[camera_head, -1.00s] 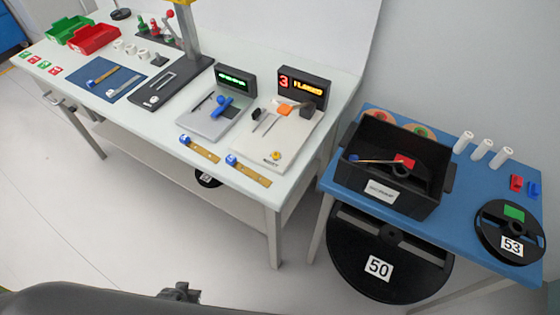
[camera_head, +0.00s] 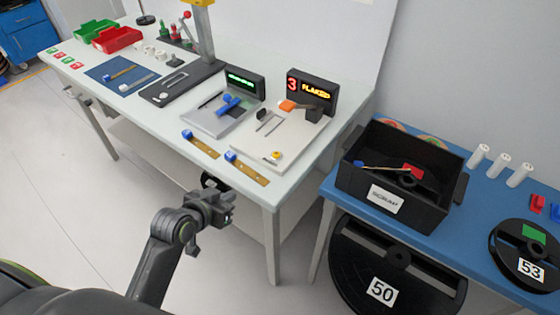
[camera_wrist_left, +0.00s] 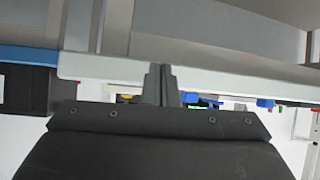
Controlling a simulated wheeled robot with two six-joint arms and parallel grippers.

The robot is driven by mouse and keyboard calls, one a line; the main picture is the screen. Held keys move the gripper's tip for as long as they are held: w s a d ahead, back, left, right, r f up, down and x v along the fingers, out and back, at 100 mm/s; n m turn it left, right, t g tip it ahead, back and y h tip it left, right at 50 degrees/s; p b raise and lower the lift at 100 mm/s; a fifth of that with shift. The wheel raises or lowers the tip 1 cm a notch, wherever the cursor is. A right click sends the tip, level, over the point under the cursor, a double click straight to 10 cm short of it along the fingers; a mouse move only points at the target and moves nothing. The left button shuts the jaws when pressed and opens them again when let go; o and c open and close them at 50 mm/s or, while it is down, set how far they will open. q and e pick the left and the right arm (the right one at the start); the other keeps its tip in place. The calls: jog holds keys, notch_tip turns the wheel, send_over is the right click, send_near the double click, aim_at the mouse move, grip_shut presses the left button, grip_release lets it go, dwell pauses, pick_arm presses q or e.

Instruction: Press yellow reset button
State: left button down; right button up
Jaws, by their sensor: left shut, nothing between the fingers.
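The yellow reset button (camera_head: 276,155) sits at the front corner of the white station plate (camera_head: 255,146) on the pale workbench. Behind it stands a dark display (camera_head: 312,91) with a red 3 and yellow letters. My left gripper (camera_head: 229,200) is in front of the bench, short of its front edge and apart from the button. Its two fingers (camera_wrist_left: 162,84) are together and empty in the left wrist view, pointing at the bench edge. A small yellow patch shows beyond the edge there, too small to identify. My right gripper is not seen.
Two brass strips with blue blocks (camera_head: 247,170) lie along the bench front beside the plate. A grey station with a green display (camera_head: 245,82) stands left. A blue table (camera_head: 455,235) with a black bin (camera_head: 430,205) stands right. Open floor lies in front.

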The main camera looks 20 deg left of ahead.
pick_arm(q)
jog(key=w+d+r+m+t+h, duration=0.1)
jog(key=d+r, duration=0.1)
jog(key=r, duration=0.4)
jog(key=w+d+r+m+t+h, duration=0.1)
jog(key=w+d+r+t+h, duration=0.1)
jog(key=r, duration=0.4)
jog(key=shift+w+d+b, duration=0.25)
jog(key=shift+w+b, duration=0.05)
jog(key=shift+b, duration=0.15)
send_over(270, 162)
notch_tip(270, 162, down, 2)
jog(key=shift+s+f, duration=0.15)
jog(key=f, duration=0.3)
jog(key=shift+w+f, duration=0.15)
jog(key=shift+w, duration=0.1)
jog(key=shift+f, duration=0.5)
